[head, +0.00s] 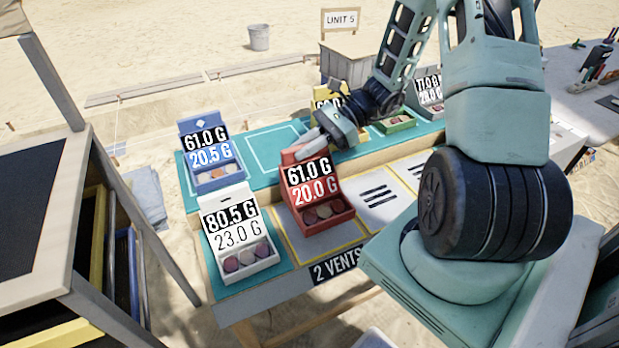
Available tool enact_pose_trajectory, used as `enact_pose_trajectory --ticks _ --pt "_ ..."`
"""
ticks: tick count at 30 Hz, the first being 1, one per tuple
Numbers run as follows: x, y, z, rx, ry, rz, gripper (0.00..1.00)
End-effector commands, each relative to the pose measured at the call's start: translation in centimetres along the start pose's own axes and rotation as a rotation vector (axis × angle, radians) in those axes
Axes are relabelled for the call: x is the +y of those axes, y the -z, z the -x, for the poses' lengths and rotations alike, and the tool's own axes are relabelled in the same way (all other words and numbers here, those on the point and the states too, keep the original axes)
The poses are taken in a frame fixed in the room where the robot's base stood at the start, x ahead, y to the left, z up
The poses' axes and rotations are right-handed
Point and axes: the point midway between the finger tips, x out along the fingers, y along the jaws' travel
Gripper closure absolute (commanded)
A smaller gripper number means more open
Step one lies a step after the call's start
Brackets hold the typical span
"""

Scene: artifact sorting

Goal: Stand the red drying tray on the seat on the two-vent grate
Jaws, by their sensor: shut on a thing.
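The red drying tray (318,221) is upright, with a card reading 61.0 G and 20.0 G and several round pieces in its front. My gripper (306,150) is shut on the top of its back panel. The tray is over a yellow-outlined grate seat (318,250) behind the "2 VENTS" label (335,266). The tray hides most of that seat and any vents in it. I cannot tell whether its base touches the seat or hovers just above.
A white tray (237,257) stands close at the left, with a blue tray (213,177) behind it. A slotted seat (376,192) to the right is bare. Yellow (325,92) and green (397,124) trays stand at the back. The teal area (268,150) behind the red tray is clear.

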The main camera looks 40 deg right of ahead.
Motion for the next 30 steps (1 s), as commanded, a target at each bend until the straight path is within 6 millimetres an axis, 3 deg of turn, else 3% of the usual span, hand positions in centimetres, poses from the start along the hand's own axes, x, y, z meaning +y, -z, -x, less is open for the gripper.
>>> enact_pose_trajectory --ticks 13,26,27,28,30 --pt "0.0 4.6 -1.9 -0.002 -0.001 -0.001 1.0" --pt "0.0 5.2 -2.2 -0.001 0.0 0.0 1.0" --pt "0.0 5.2 -2.1 0.001 0.0 0.001 0.75" --pt "0.0 5.2 -2.1 0.001 0.0 0.001 0.66" --pt "0.0 5.2 -2.1 0.001 0.0 0.0 0.64"
